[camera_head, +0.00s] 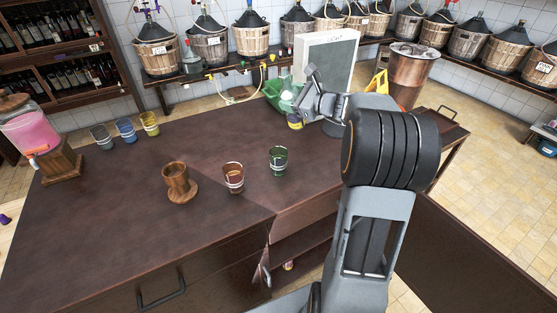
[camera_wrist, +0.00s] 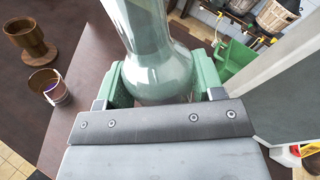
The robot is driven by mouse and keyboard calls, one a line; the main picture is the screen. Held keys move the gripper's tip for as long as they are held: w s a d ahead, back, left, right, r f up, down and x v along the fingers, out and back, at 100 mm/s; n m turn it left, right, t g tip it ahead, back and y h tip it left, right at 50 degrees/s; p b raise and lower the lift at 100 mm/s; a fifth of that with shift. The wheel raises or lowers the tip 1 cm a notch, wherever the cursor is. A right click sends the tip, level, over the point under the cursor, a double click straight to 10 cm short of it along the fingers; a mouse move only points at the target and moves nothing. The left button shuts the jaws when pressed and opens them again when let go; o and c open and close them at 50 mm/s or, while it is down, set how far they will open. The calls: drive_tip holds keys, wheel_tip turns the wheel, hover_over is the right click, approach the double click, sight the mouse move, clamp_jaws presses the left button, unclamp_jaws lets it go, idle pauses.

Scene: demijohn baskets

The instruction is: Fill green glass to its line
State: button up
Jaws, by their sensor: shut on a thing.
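The green glass (camera_head: 278,160) stands upright on the dark table, with a pale line around it. I cannot make out any liquid in it. My gripper (camera_head: 303,103) is at the table's far right side, beyond the green glass and apart from it. In the wrist view its two green-padded fingers are shut on a clear greenish glass vessel (camera_wrist: 160,50) with a round lower body and a narrower neck. The vessel's top is out of view and its contents are not clear. The green glass is not seen in the wrist view.
A reddish-brown glass (camera_head: 233,177) and a wooden goblet (camera_head: 178,180) stand left of the green glass. Grey, blue and yellow glasses (camera_head: 126,131) and a pink-liquid dispenser (camera_head: 33,133) are farther left. A white sign board (camera_head: 325,60) and copper container (camera_head: 405,75) stand behind my gripper.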

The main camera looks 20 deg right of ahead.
sight(286, 97)
drive_tip(key=shift+r, duration=0.1)
drive_tip(key=a+m+p, duration=0.1)
drive_tip(key=p, duration=0.1)
drive_tip(key=shift+s+r+p, duration=0.3)
drive_tip(key=shift+r, duration=0.1)
drive_tip(key=shift+s+a+m+y+p, duration=0.2)
drive_tip(key=shift+m+y+p, duration=0.1)
drive_tip(key=shift+m+p, duration=0.2)
drive_tip(key=shift+s+a+m+g+p, duration=0.3)
drive_tip(key=shift+a+m+p, duration=0.15)
drive_tip(key=shift+p, duration=0.3)
drive_tip(key=shift+s+a+f+m, duration=0.1)
drive_tip(key=shift+f+m, duration=0.15)
drive_tip(key=shift+m, duration=0.1)
